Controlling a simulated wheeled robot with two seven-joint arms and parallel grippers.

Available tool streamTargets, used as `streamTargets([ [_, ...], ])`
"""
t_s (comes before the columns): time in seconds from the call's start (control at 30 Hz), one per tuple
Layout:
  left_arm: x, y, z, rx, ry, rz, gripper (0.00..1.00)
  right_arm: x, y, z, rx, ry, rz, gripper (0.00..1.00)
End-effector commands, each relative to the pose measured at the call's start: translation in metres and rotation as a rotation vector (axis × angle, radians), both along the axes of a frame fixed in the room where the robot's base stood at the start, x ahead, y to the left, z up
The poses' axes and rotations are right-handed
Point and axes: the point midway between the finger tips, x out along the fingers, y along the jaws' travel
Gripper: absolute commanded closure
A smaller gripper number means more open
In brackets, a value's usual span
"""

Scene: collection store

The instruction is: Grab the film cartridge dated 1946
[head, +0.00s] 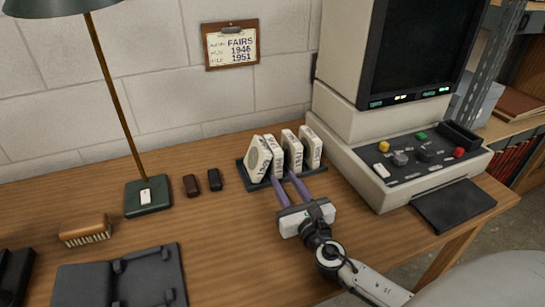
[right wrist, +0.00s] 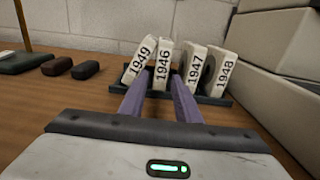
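The film cartridge dated 1946 (right wrist: 162,64) is a white block with a dark date on its edge. It stands second from left in a dark rack (right wrist: 216,99), between the tilted 1949 cartridge (right wrist: 138,58) and the 1947 cartridge (right wrist: 194,65). The 1948 cartridge (right wrist: 221,72) is at the right end. My right gripper (right wrist: 159,84) is open and empty, its purple fingers pointing at the rack, one on each side of the 1946 cartridge's lower edge. Whether the tips reach past its front face is unclear. The right gripper also shows in the head view (head: 283,180). My left gripper is out of view.
A film reader (head: 400,140) stands right of the rack. A lamp base (head: 147,196) and two small dark blocks (head: 202,183) are to the left. A brush (head: 86,231) and black folder (head: 125,278) lie nearer. A wall clipboard (head: 231,45) reads FAIRS 1946 1951.

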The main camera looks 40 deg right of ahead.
Motion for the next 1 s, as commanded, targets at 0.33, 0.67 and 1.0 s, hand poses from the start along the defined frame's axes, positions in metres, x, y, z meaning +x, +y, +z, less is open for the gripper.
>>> streamTargets([
  [0.33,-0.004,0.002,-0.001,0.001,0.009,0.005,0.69,0.036,-0.012,0.004,0.004,-0.003,-0.002,0.70],
  [0.67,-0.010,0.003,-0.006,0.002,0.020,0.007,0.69,0.063,-0.016,0.000,0.007,0.003,0.005,0.70],
  [1.0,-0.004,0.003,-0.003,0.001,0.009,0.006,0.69,0.061,-0.020,0.002,0.006,0.000,-0.002,1.00],
])
